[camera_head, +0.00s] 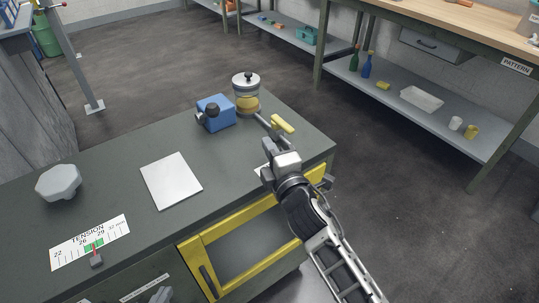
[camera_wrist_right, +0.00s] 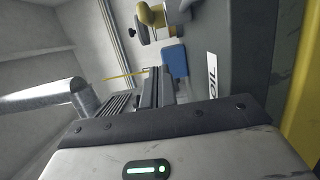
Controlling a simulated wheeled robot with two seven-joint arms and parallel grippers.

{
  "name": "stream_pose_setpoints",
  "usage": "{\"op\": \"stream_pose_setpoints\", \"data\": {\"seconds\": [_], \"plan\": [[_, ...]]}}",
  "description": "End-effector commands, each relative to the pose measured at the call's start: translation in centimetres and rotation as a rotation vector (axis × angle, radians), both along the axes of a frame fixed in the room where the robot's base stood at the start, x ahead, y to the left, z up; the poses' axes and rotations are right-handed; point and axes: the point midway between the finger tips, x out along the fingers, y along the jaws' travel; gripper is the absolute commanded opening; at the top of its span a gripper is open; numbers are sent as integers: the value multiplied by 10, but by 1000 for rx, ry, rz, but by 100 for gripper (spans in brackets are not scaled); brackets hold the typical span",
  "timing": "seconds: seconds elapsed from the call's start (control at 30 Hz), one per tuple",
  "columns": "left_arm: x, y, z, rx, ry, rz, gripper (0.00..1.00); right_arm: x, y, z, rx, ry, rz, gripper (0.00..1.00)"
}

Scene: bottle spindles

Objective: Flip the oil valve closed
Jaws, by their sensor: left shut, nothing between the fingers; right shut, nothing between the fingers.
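The oil valve's yellow lever (camera_head: 282,123) sits at the end of a short pipe from the brass and silver oil cup (camera_head: 246,97), near the bench's far right corner. A thin yellow bar (camera_wrist_right: 125,75), which looks like this lever, shows beyond the fingers in the right wrist view. My right gripper (camera_head: 272,172) is shut and empty just in front of the lever, over the bench edge. It partly hides a white label, which reads OIL in the wrist view (camera_wrist_right: 212,80).
A blue box with a dark knob (camera_head: 215,113) stands left of the oil cup. A white plate (camera_head: 171,181), a grey knob (camera_head: 58,182) and a tension scale (camera_head: 90,242) occupy the bench's left. A yellow frame (camera_head: 250,268) is on the bench front.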

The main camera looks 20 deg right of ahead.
Motion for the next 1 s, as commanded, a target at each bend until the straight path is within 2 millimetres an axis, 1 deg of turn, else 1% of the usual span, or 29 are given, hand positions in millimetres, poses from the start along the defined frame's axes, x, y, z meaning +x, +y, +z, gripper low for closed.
{"op": "stream_pose_setpoints", "data": {"seconds": [0.03, 0.1, 0.2, 0.37, 0.8, 1.0], "plan": [[0, 0, -2, -2, 2, 0, 0, 4, -1, -1, 0, 0, -5, 0], [0, 0, 4, 0, 0, 0, 0, 4, -16, 1, -5, 1, -7, 0], [0, 1, 5, 6, 1, -1, 0, 6, -29, 1, -4, 1, -7, 0], [-2, 1, 2, 11, 9, -1, 0, 7, -39, 0, -2, 1, -8, 0], [-3, 1, 0, 12, 13, -1, 0, 7, -40, 0, -1, 1, -2, 0], [-4, 2, 4, 18, 17, -2, 0, 10, -36, 2, -4, 1, 53, 0]]}}
